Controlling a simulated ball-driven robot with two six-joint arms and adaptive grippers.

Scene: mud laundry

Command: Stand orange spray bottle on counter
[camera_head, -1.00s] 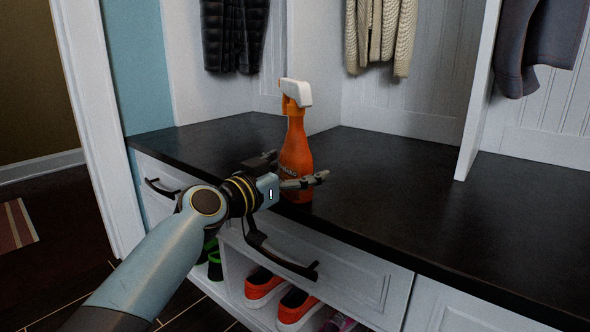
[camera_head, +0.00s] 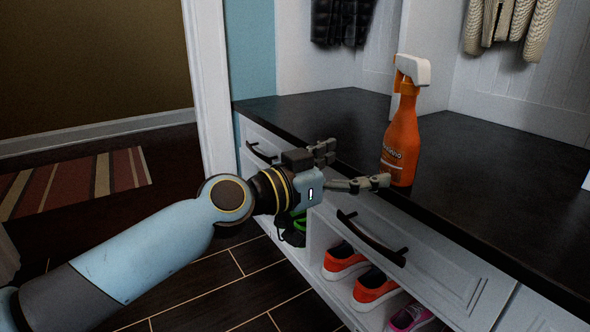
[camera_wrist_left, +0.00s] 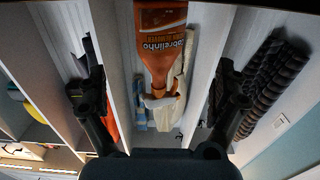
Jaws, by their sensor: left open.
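The orange spray bottle (camera_head: 402,140) with a white trigger head stands upright on the dark counter (camera_head: 470,165), near its front edge. My left gripper (camera_head: 356,168) is open and empty, in front of the counter edge and to the left of the bottle, apart from it. In the left wrist view the bottle (camera_wrist_left: 162,40) shows upside down, ahead and between the two spread fingers (camera_wrist_left: 160,95). My right gripper is in neither view.
Drawers with black handles (camera_head: 372,238) are under the counter, above a cubby with red shoes (camera_head: 375,288). Coats (camera_head: 508,28) hang behind the counter. A striped rug (camera_head: 80,180) lies on the floor at left. The counter right of the bottle is clear.

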